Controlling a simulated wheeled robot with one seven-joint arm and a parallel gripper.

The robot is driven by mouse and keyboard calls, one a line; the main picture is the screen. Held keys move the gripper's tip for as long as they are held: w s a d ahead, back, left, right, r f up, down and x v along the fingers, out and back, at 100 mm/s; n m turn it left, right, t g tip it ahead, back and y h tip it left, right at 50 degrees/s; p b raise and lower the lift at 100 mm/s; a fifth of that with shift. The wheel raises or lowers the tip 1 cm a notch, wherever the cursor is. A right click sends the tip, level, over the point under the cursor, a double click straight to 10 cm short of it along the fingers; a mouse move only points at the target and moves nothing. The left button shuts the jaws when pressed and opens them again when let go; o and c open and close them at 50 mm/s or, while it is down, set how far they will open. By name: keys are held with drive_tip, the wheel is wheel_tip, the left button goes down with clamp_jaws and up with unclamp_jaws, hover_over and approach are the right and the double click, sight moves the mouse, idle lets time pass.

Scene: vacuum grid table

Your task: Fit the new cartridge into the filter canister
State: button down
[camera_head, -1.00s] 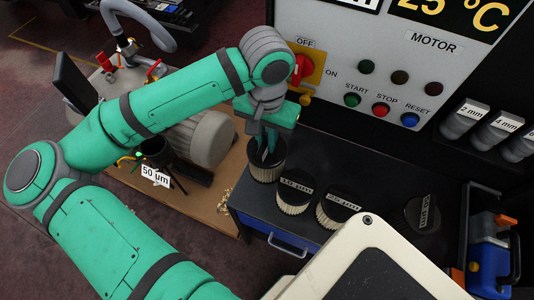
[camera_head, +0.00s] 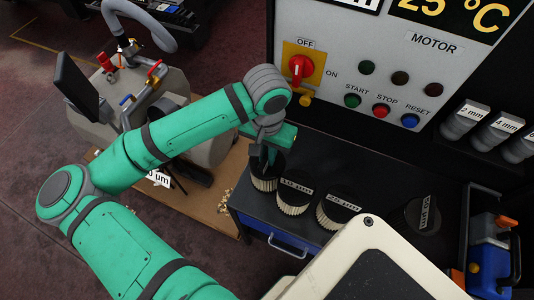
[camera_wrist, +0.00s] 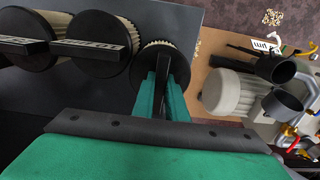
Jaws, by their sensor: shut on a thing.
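A cartridge (camera_head: 264,184) with a black cap and pale pleated sides stands at the left end of the row on the dark cabinet top. My gripper (camera_head: 268,155) is above it. In the wrist view, my gripper (camera_wrist: 163,95) is shut on the upright black handle of that cartridge (camera_wrist: 152,62); its label cannot be read. The filter canister appears to be the open black cup (camera_wrist: 282,104) at the right of the wrist view, beside a second black cylinder (camera_wrist: 277,68). In the head view, my arm hides most of that area.
Two more cartridges, one marked 10 µm (camera_head: 293,197) and one 25 µm (camera_head: 337,209), stand close to the right. A dark round item (camera_head: 423,214) lies farther right. The control panel (camera_head: 400,70) rises behind.

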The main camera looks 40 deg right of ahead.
drive_tip(key=c, duration=1.8)
unclamp_jaws()
drive_tip(key=shift+o, duration=0.2)
wheel_tip(320, 180, up, 12)
drive_tip(key=shift+r, duration=0.1)
